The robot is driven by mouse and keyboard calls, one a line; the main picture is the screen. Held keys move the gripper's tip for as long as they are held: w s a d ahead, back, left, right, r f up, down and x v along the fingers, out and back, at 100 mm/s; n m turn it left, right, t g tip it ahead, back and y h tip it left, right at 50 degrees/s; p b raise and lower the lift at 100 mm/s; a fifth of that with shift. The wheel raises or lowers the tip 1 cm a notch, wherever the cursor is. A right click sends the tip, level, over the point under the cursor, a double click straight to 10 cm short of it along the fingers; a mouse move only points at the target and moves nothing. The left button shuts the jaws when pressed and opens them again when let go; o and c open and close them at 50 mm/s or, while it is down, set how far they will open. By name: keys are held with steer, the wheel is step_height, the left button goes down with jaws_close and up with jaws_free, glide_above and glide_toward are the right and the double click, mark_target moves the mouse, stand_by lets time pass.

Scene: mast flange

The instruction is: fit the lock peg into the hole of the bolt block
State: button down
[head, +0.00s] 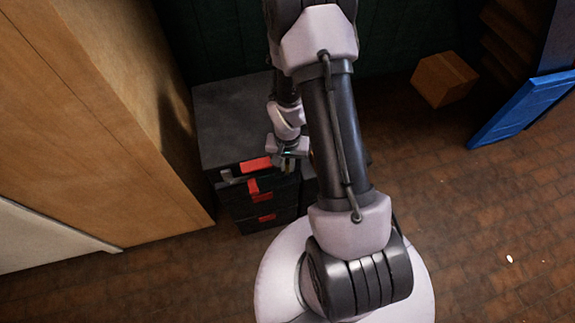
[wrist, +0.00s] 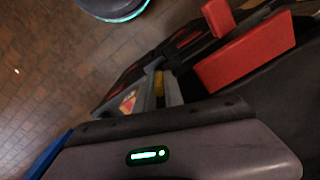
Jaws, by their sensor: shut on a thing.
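My gripper (head: 287,166) is at the front edge of the dark cabinet, just right of its upper red part. In the wrist view my gripper (wrist: 160,92) shows beyond my grey wrist housing, with a small yellow piece (wrist: 159,84) between its fingers. The yellow piece appears to be the lock peg; most of it is hidden. Red blocks show at the cabinet edge: a large one (wrist: 245,52) and a smaller one (wrist: 219,16). I cannot tell whether either is the bolt block, and no hole is visible.
The dark cabinet (head: 232,110) has a bare top and several red fronts below. A tall wooden cabinet (head: 100,110) stands close on its left. A cardboard box (head: 443,80) and a blue panel (head: 520,108) are at the right. The brick floor (head: 490,210) is mostly clear.

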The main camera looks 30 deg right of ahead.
steer(key=c, duration=1.7)
jaws_free()
steer(key=shift+f, duration=0.1)
steer(key=a+r+t+p, duration=0.1)
steer(key=a+r+p, duration=0.15)
steer(key=r, duration=1.15)
steer(key=a+r+t+p, duration=0.1)
steer(key=a+r+p, duration=0.15)
steer(key=r, duration=1.05)
steer(key=s+a+r+n+t, duration=0.1)
steer(key=s+a+r, duration=0.2)
steer(key=r, duration=0.2)
steer(key=s+a+r+n+t+y, duration=0.1)
steer(key=s+a+r, duration=0.2)
steer(key=s+r, duration=0.1)
steer(key=s+a+r+n+t+y, duration=0.1)
steer(key=s+a+r, duration=0.2)
steer(key=r, duration=0.3)
steer(key=shift+s+a+r+t, duration=0.2)
steer(key=shift+s+a+t, duration=0.15)
steer(key=shift+s, duration=0.3)
steer(key=shift+d, duration=0.1)
